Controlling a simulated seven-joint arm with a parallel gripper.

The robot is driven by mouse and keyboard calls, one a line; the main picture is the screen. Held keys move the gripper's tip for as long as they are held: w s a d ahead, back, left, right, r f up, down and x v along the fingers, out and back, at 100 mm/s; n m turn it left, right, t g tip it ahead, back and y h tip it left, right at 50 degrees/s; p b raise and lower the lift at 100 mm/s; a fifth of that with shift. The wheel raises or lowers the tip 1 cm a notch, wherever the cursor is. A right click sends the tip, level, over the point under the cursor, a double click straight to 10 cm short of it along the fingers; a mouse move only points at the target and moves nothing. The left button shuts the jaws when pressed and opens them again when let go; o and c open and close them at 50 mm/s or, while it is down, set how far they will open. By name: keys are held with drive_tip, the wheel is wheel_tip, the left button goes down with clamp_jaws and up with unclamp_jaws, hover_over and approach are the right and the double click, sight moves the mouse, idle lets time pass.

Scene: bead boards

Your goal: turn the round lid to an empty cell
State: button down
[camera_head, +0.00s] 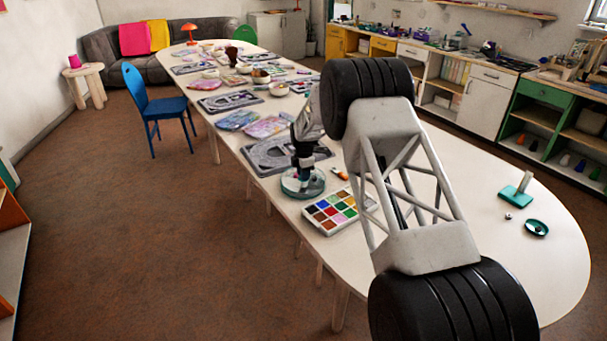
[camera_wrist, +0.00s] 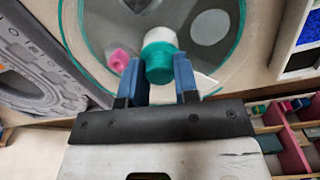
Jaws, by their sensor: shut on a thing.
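The round lid (camera_head: 303,188) is a clear disc with a teal rim, lying on a round container on the white table. The wrist view shows the lid (camera_wrist: 92,62) close up, with a teal and white knob (camera_wrist: 160,52) near its middle. My gripper (camera_head: 303,166) reaches down onto it from above. In the wrist view the blue fingertips of my gripper (camera_wrist: 159,78) are shut on the knob, one at each side. A pink piece (camera_wrist: 120,61) shows left of the knob. A pale round patch (camera_wrist: 210,27) shows to the right; I cannot tell whether it is an opening.
A white box of coloured squares (camera_head: 338,213) stands close to the container's right. A grey board (camera_head: 270,157) lies just behind. A teal block (camera_head: 514,198), a small bead (camera_head: 508,217) and a dark green-rimmed dish (camera_head: 536,229) are at the right. Table between is mostly clear.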

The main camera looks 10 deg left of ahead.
idle(0.3)
drive_tip(key=c, duration=0.8)
unclamp_jaws()
drive_tip(key=shift+c, duration=0.2)
drive_tip(key=shift+s+r, duration=0.1)
drive_tip(key=shift+r, duration=3.75)
drive_tip(key=shift+r, duration=0.1)
